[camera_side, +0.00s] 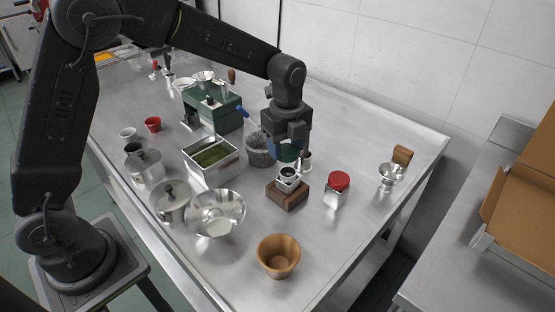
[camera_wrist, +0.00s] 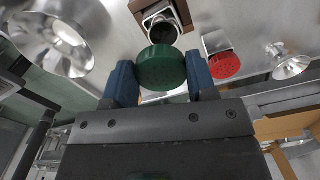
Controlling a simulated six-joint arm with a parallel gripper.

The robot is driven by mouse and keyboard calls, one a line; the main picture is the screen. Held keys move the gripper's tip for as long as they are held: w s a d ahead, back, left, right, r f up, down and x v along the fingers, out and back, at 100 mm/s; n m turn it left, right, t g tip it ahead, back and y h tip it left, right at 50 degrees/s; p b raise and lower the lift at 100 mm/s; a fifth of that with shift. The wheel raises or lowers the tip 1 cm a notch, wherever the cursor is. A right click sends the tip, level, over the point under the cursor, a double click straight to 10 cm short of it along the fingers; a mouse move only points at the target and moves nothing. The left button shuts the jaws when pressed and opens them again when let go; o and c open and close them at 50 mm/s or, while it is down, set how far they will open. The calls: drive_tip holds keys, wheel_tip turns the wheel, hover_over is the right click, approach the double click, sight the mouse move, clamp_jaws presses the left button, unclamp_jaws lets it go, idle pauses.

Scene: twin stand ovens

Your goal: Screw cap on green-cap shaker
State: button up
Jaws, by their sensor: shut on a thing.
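My gripper (camera_side: 288,151) is shut on the green cap (camera_side: 289,154). In the wrist view the cap (camera_wrist: 161,68) sits between my two blue fingertips (camera_wrist: 161,78), its round face with small holes showing. The open shaker body (camera_side: 288,177) stands upright in a wooden block (camera_side: 287,195). In the wrist view its open mouth (camera_wrist: 160,27) shows just beyond the cap, which overlaps its near part. The cap is held apart from the body, above and a little behind it in the side view.
A red-capped shaker (camera_side: 338,186) stands right of the block. A wooden cup (camera_side: 278,257), steel bowl (camera_side: 215,214), tray of green herbs (camera_side: 211,158) and grey stone mortar (camera_side: 260,150) stand around. A small metal funnel (camera_side: 390,178) is at right. The table's front right is clear.

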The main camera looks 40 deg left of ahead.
drive_tip(key=shift+w+r, duration=0.1)
drive_tip(key=shift+w, duration=0.1)
drive_tip(key=shift+f, duration=2.45)
drive_tip(key=shift+f, duration=0.85)
idle(0.6)
idle(0.3)
drive_tip(key=m, duration=0.6)
drive_tip(key=shift+m, duration=0.4)
drive_tip(key=m, duration=0.3)
drive_tip(key=shift+m, duration=0.3)
drive_tip(key=m, duration=0.3)
drive_tip(key=shift+s+f+m, duration=0.1)
drive_tip(key=shift+f+m, duration=0.05)
drive_tip(key=shift+m, duration=0.15)
